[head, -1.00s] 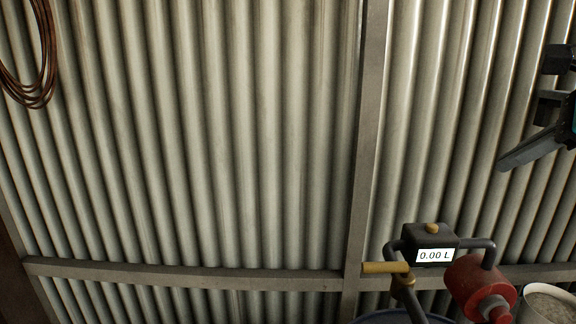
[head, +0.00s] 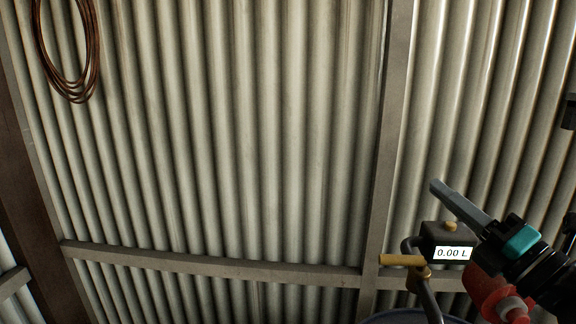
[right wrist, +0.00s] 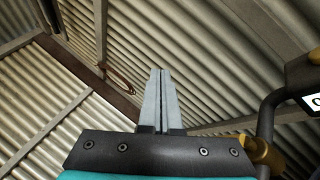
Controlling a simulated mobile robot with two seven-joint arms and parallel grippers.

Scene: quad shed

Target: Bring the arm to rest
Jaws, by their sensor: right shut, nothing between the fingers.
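My right gripper (head: 436,188) reaches in from the right in the head view, in front of the pump's meter (head: 453,253). Its two grey fingers lie together, shut and empty; they also show in the right wrist view (right wrist: 160,75). The fingers point up and to the left, with the corrugated wall behind them. I cannot tell how far the gripper is from the meter, which reads 0.00 L. My left gripper is not in view.
The red pump body (head: 490,290) is partly hidden behind my right arm. A brass-coloured handle (head: 402,260) sticks out left of the meter. The rim of a blue drum (head: 400,316) shows below. A coiled brown cable (head: 92,50) hangs at upper left. The corrugated wall (head: 230,140) between is clear.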

